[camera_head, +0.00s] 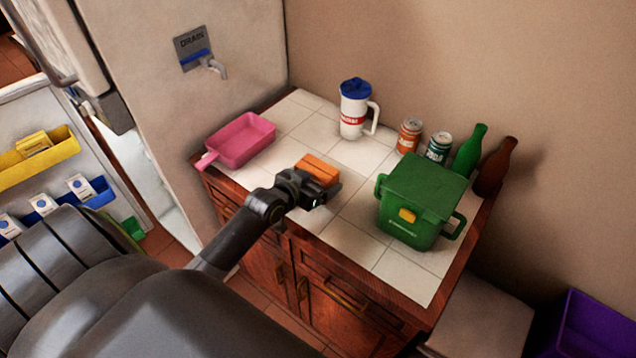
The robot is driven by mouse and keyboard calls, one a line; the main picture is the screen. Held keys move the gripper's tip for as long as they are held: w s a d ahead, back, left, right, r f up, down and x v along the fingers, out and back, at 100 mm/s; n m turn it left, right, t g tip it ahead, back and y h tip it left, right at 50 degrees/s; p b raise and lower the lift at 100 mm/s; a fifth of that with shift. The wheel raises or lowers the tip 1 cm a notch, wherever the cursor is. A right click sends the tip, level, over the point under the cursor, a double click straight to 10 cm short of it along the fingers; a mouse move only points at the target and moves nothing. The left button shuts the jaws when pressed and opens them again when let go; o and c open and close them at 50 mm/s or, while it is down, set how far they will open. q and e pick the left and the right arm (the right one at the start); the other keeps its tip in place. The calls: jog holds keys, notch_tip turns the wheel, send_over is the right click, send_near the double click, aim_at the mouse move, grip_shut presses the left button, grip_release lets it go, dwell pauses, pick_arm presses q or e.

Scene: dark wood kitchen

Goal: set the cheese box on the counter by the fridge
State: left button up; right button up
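An orange box (318,169), which I take to be the cheese box, is at the tiled counter (385,263), near its front left part. My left gripper (322,187) is right at the near side of the box and covers part of it. The fingers are dark and small, so I cannot tell whether they hold the box or are apart from it. The box's lower side is hidden, so its contact with the tiles is unclear. The pale fridge side (232,30) rises left of the counter, with open door shelves at far left. My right gripper is not in view.
A pink tray (240,141) lies left of the box. A white jug (352,112), cans (409,136), bottles (468,152) and a green bin (418,200) occupy the back and right. Bare tiles lie between the box and bin. A yellow door bin (40,160) hangs at left.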

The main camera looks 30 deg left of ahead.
pick_arm(q)
jog(key=shift+f, duration=1.15)
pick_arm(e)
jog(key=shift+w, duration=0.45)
pick_arm(q)
jog(key=shift+f, duration=0.1)
jog(key=o, duration=0.8)
jog(key=shift+o, duration=0.2)
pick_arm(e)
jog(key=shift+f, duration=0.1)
pick_arm(q)
jog(key=v, duration=1.2)
jog(key=shift+s+b, duration=0.1)
jog(key=shift+b, duration=0.3)
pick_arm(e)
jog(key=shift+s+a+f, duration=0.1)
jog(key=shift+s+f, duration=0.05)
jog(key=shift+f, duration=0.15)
